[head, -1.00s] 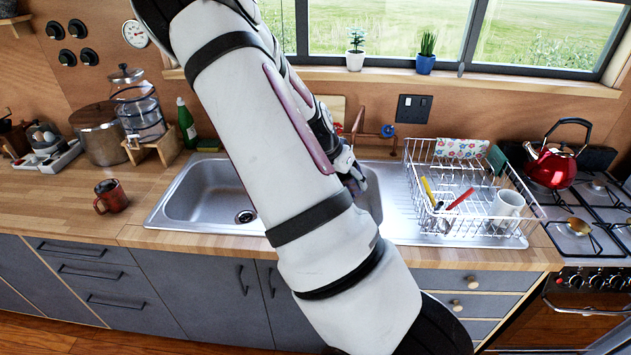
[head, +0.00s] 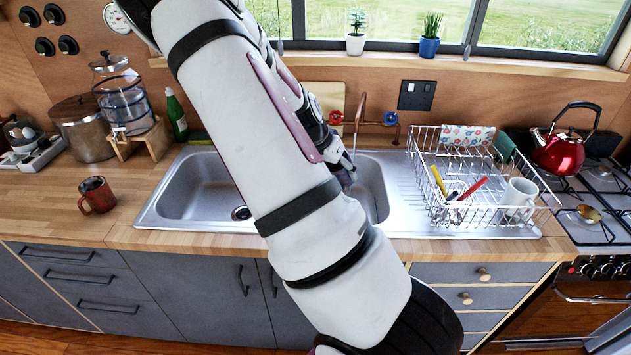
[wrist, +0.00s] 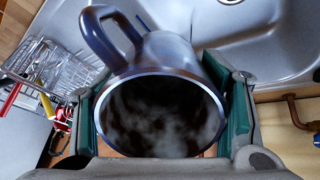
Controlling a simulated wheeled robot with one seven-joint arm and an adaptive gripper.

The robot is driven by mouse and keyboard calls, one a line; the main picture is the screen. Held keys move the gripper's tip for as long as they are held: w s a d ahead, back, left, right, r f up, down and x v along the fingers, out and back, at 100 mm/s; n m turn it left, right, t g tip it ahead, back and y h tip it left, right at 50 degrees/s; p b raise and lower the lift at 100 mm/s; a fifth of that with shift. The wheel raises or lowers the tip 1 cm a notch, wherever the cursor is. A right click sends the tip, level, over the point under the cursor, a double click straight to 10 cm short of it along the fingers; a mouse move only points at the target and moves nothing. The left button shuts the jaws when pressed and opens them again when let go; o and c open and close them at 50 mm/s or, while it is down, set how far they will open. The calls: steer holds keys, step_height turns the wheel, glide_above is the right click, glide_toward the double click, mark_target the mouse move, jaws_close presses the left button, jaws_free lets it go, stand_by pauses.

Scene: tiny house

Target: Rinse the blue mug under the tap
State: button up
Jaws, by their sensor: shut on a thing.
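The blue mug (wrist: 175,53) is dark blue and glossy, and fills the middle of the wrist view. Its mouth faces the wrist camera and its handle points to the upper left. My gripper (wrist: 162,112) is shut on the mug, with a green-padded finger on each side. In the head view my gripper (head: 343,168) is over the right basin of the sink (head: 376,190), and my arm hides most of the mug. The tap's copper pipe (head: 360,108) with red and blue knobs stands behind the sink.
A wire dish rack (head: 440,205) with a white mug (head: 521,194) and utensils stands right of the sink. A red kettle (head: 560,150) sits on the stove. A red mug (head: 97,195) stands on the counter at left. The left basin (head: 195,195) is empty.

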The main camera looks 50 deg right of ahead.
steer(key=w+f+b, duration=0.6)
steer(key=f, duration=0.1)
steer(key=s+d+f+b, duration=0.2)
steer(key=d+b, duration=0.3)
steer(key=d, duration=0.9)
steer(key=shift+f, duration=0.15)
stand_by(0.3)
steer(key=shift+a, duration=0.1)
